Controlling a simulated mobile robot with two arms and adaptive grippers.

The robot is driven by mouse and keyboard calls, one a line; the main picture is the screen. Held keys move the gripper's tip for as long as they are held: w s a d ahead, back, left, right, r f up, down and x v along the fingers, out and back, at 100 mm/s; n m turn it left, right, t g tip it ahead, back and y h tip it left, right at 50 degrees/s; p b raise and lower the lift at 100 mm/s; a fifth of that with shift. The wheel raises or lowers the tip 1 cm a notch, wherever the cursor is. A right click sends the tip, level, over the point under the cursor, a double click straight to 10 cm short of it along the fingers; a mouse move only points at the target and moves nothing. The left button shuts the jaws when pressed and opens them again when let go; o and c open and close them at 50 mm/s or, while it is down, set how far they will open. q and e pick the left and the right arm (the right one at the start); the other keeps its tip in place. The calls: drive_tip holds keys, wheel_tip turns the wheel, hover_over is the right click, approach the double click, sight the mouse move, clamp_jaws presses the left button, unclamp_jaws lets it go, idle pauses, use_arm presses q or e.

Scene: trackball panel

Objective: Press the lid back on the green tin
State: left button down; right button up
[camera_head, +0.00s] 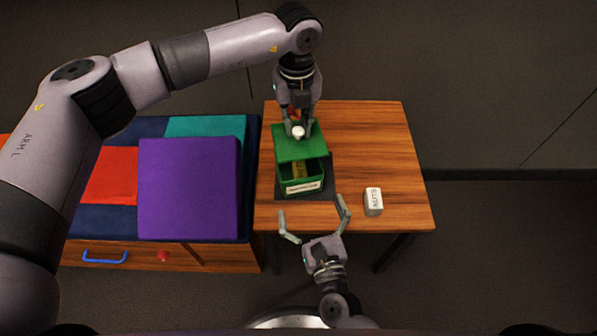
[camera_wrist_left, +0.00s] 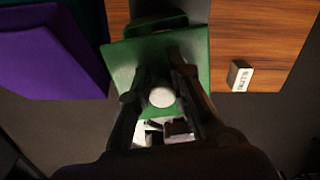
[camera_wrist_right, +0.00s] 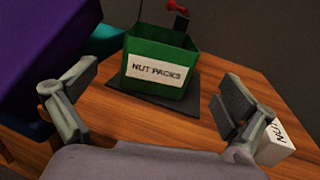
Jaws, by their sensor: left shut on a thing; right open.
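The green tin (camera_head: 301,187) stands on a dark mat, its label facing my right gripper; the label reads "NUT PACKS" in the right wrist view (camera_wrist_right: 157,70). Its top is partly open in the head view, and something yellowish shows inside. The green square lid (camera_head: 302,152) has a white knob (camera_wrist_left: 162,97). My left gripper (camera_head: 298,131) is shut on this knob and holds the lid over the far part of the tin. Whether the lid touches the rim, I cannot tell. My right gripper (camera_head: 311,208) is open and empty, in front of the tin at the table's near edge.
A white block (camera_head: 373,201) with dark lettering stands on the wooden table (camera_head: 375,140), right of the tin. A purple block (camera_head: 189,188) and other coloured pieces lie on a drawer unit at the left. The table's back right is clear.

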sight(299, 171)
drive_tip(key=shift+w, duration=0.1)
idle(0.3)
drive_tip(key=x, duration=1.2)
drive_tip(key=shift+d, duration=0.15)
drive_tip(key=shift+c, duration=0.6)
drive_tip(key=c, duration=1.4)
use_arm(q)
drive_tip(key=shift+w+f, duration=0.2)
drive_tip(key=shift+f, duration=1.05)
drive_tip(key=shift+w+f, duration=0.15)
drive_tip(key=shift+f, duration=1.1)
drive_tip(key=shift+f, duration=0.85)
drive_tip(key=shift+f, duration=0.3)
